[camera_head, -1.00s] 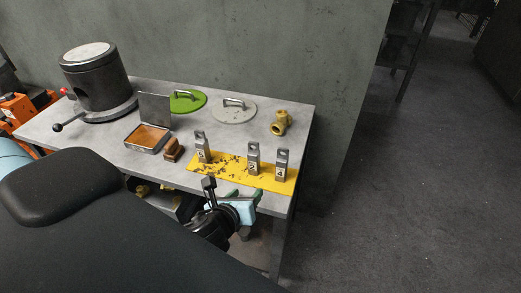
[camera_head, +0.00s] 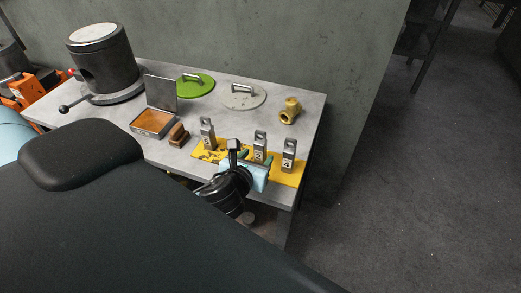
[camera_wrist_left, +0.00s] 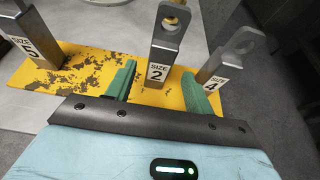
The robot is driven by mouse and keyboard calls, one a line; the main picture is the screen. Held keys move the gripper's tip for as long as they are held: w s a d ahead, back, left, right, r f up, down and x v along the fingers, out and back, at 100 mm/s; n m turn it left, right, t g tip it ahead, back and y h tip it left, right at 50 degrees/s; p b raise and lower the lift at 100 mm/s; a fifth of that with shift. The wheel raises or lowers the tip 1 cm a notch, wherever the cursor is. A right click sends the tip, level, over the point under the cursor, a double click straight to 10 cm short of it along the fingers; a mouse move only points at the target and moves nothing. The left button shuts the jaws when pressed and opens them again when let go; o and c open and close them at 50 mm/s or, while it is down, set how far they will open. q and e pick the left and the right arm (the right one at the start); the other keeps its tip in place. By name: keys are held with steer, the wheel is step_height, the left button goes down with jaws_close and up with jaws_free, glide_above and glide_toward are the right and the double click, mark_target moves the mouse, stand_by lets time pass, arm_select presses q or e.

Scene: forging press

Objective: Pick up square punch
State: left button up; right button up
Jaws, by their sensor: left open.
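Three grey metal punches with ring tops stand upright on a worn yellow mat (camera_head: 289,175). The wrist view shows their labels: the size 5 punch (camera_wrist_left: 38,45) at left, the size 2 punch (camera_wrist_left: 163,48) in the middle and the size 4 punch (camera_wrist_left: 226,62) at right. In the head view they are the left punch (camera_head: 207,131), middle punch (camera_head: 260,145) and right punch (camera_head: 289,156). I cannot tell which is square. My left gripper (camera_head: 256,158) is open and empty, its green fingers (camera_wrist_left: 159,72) facing the size 2 punch, which stands just beyond the gap. My right gripper is not visible.
The grey table (camera_head: 225,118) also holds a brass fitting (camera_head: 290,111), a grey lidded disc (camera_head: 243,97), a green disc (camera_head: 195,86), an open box (camera_head: 153,122), a wooden block (camera_head: 178,135) and a large metal cylinder (camera_head: 104,62). Open floor lies to the right.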

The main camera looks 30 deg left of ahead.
mark_target(259, 154)
arm_select(q)
steer(key=x, duration=0.4)
steer(key=shift+w+a+f, duration=0.1)
steer(key=shift+w+a, duration=0.05)
steer(key=shift+a, duration=0.05)
jaws_close()
